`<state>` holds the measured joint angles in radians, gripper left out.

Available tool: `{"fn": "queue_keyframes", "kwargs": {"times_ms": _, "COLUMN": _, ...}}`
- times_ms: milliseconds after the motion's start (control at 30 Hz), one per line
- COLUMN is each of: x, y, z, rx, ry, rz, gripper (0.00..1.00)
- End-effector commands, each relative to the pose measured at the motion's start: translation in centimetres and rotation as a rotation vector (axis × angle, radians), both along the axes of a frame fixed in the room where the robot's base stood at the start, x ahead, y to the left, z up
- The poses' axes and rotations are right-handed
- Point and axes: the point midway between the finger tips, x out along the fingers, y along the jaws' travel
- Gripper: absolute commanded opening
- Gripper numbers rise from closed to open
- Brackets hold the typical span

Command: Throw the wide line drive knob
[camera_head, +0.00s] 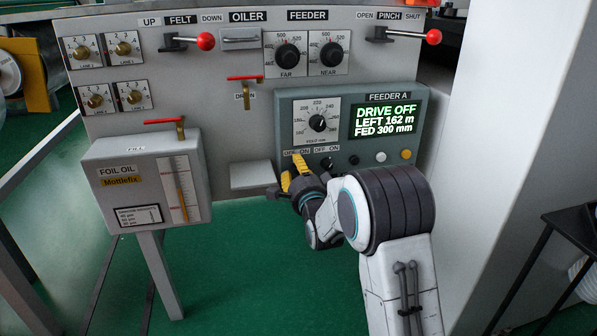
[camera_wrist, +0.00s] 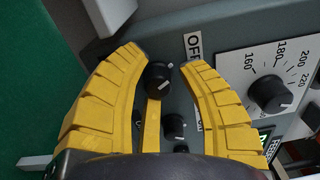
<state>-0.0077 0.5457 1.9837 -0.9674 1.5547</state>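The Feeder A box (camera_head: 420,110) carries a row with two black knobs under labels reading OFF and ON. Its display (camera_head: 385,118) reads DRIVE OFF, LEFT 162 m, FED 300 mm. In the wrist view the left knob (camera_wrist: 159,78) sits between the yellow fingers of my gripper (camera_wrist: 160,58), with narrow gaps showing on both sides. The right knob (camera_wrist: 174,127) shows lower down, nearer the palm. In the head view my gripper (camera_head: 292,171) hides the left knob, while the right knob (camera_head: 327,163) is visible. I cannot read which line each knob names.
A hold dial (camera_head: 317,123) sits above the knobs. A dark button (camera_head: 353,160), a yellow button (camera_head: 406,154) and a white button lie to the right. A grey foil oil box (camera_head: 150,180) with a gauge stands left of my gripper. A white column (camera_head: 500,130) rises at the right.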

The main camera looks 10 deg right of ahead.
Motion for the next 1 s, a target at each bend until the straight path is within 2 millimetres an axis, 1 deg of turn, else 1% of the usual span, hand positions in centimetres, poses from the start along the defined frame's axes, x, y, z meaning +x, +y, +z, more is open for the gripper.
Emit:
{"fn": "queue_keyframes", "kwargs": {"times_ms": 33, "x": 0.0, "y": 0.0, "z": 0.0, "rx": 0.0, "ry": -0.001, "rz": 0.001, "gripper": 0.39}}
{"fn": "queue_keyframes", "kwargs": {"times_ms": 200, "x": 0.0, "y": -0.1, "z": -0.1, "rx": 0.001, "ry": 0.004, "rz": -0.002, "gripper": 0.53}}
{"fn": "queue_keyframes", "kwargs": {"times_ms": 433, "x": -0.1, "y": -0.2, "z": -0.3, "rx": 0.001, "ry": 0.007, "rz": -0.003, "gripper": 0.53}}
{"fn": "queue_keyframes", "kwargs": {"times_ms": 567, "x": -0.5, "y": -0.2, "z": -0.3, "rx": 0.001, "ry": 0.008, "rz": -0.003, "gripper": 0.53}}
{"fn": "queue_keyframes", "kwargs": {"times_ms": 667, "x": -1.3, "y": -0.2, "z": -0.3, "rx": 0.001, "ry": 0.009, "rz": -0.003, "gripper": 0.53}}
{"fn": "queue_keyframes", "kwargs": {"times_ms": 767, "x": -2.5, "y": -0.2, "z": -0.3, "rx": 0.001, "ry": 0.008, "rz": -0.003, "gripper": 0.53}}
{"fn": "queue_keyframes", "kwargs": {"times_ms": 1000, "x": -6.3, "y": -0.2, "z": -0.3, "rx": 0.001, "ry": 0.008, "rz": -0.002, "gripper": 0.53}}
